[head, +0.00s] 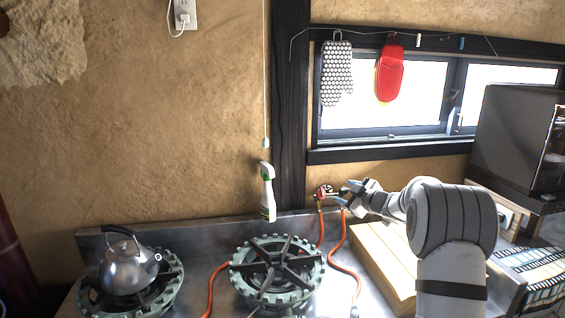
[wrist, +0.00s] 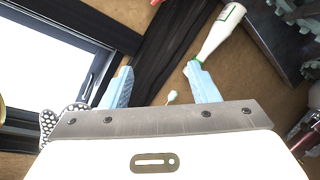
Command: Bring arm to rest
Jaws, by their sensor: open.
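My arm reaches in from the right of the head view. My gripper (head: 350,191) is in front of the wall, just right of the dark post and below the window, by a red gas valve (head: 322,192). In the wrist view my gripper (wrist: 160,85) has its two blue fingertips wide apart, with nothing held between them. Past the gap are the dark post, the wall and a white and green spray bottle (wrist: 221,32). I cannot tell whether the gripper touches the valve.
A metal kettle (head: 129,266) sits on the left burner (head: 170,290). The middle burner (head: 277,270) is empty. Orange hoses (head: 345,258) run across the steel counter. A wooden box (head: 378,262) lies under my arm, and a dark oven (head: 517,138) stands at right. Mitts (head: 389,73) hang by the window.

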